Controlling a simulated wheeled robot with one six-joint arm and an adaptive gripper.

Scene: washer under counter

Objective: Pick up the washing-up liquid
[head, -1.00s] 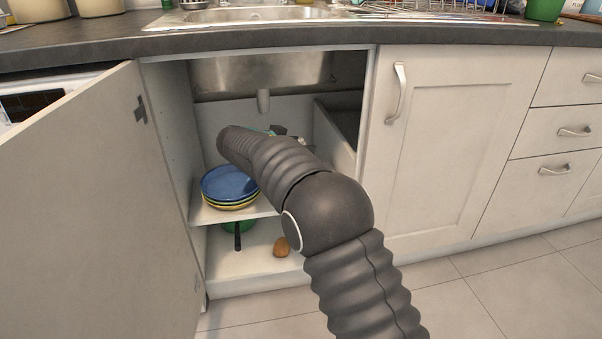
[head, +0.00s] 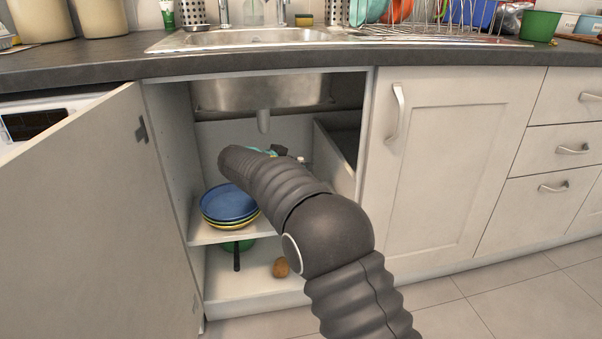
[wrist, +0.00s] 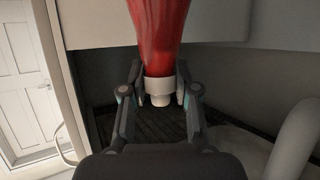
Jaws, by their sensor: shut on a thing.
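A red bottle with a white cap, the washing-up liquid (wrist: 160,35), shows in the wrist view. Its cap end points toward the camera and its far end is cut off by the top of the picture. My gripper (wrist: 159,78) has one finger on each side of the bottle's cap end and is shut on it. In the head view my arm reaches into the open cupboard under the sink and hides the bottle and most of the gripper.
The open cupboard door (head: 85,220) stands at left. Stacked plates (head: 229,204) sit on the shelf below my arm, with a brown item (head: 281,267) on the cupboard floor. The sink bowl (head: 262,92) and drain pipe (head: 263,121) hang above. A side panel (head: 334,160) is at right.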

